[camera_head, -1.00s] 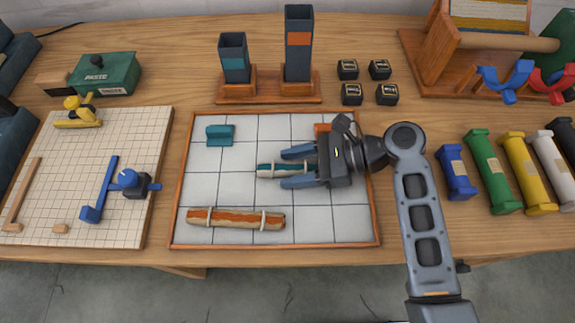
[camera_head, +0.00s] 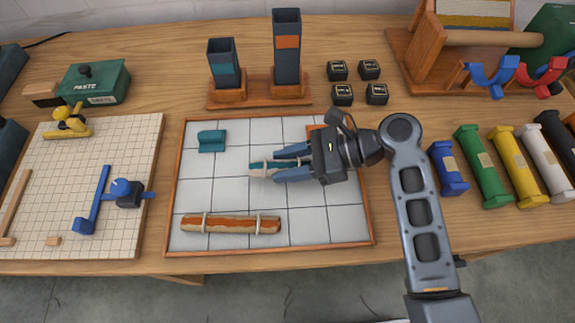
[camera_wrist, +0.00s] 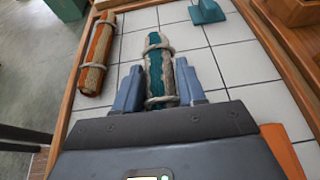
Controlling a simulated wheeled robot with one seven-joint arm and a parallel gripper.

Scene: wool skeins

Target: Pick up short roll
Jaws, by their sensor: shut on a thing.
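The short roll (camera_head: 262,168) is teal and cream, tied with pale cords, over the white tiled tray (camera_head: 230,154). My gripper (camera_head: 280,166) is shut on it, one blue finger along each side, with the roll pointing left. In the wrist view the short roll (camera_wrist: 160,72) lies between the two fingers (camera_wrist: 158,92), its far end sticking out past them. I cannot tell whether it touches the tiles. The long orange and cream roll (camera_head: 230,224) lies near the tray's front edge, apart from my gripper; it also shows in the wrist view (camera_wrist: 98,55).
A teal block (camera_head: 211,141) sits at the tray's back left, and an orange piece (camera_head: 317,133) is partly behind my gripper. Two upright holders (camera_head: 287,55) and several small black boxes (camera_head: 342,95) stand behind. Coloured cylinders (camera_head: 484,166) lie right; a gridded board (camera_head: 105,150) lies left.

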